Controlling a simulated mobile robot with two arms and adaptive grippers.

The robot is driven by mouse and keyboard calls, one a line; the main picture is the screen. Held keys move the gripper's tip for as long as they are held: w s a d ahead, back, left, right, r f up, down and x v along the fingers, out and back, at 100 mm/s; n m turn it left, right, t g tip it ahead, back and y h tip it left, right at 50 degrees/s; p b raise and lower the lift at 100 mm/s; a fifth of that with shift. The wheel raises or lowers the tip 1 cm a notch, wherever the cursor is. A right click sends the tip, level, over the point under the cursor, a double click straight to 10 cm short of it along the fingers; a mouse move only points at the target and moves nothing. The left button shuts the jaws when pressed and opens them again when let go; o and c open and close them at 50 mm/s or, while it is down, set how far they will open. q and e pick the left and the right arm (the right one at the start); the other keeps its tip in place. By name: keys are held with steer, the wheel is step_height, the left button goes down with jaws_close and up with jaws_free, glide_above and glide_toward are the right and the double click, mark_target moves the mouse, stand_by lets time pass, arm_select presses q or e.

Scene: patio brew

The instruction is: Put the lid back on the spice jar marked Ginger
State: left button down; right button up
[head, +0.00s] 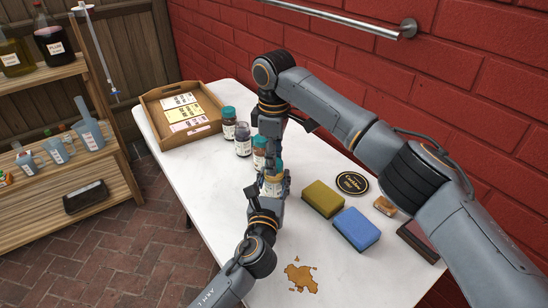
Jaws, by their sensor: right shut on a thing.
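My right gripper (273,160) points straight down over the table and is shut on what looks like a teal lid (277,166). Right below it stands a small jar (272,185) with a pale label and amber contents. I cannot tell whether lid and jar touch. My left gripper (277,195) reaches in from below, its fingers beside this jar; whether they clamp it is hidden. Behind stand a teal-lidded jar (259,158), a dark jar (243,141) and another teal-lidded jar (229,122). The labels are too small to read, so Ginger cannot be picked out.
On the white table (185,165) are a wooden tray (152,119) with cards, a green sponge (322,199), a blue sponge (356,229), a round black coaster (352,183) and a brown spill (299,277). A shelf (110,192) with bottles stands left; a red brick wall (470,100) rises behind.

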steer(key=m, duration=0.4)
steer(key=shift+a, duration=0.1)
steer(key=m, duration=0.5)
steer(key=o, duration=1.4)
steer(key=shift+c, duration=0.2)
step_height(320, 180, up, 12)
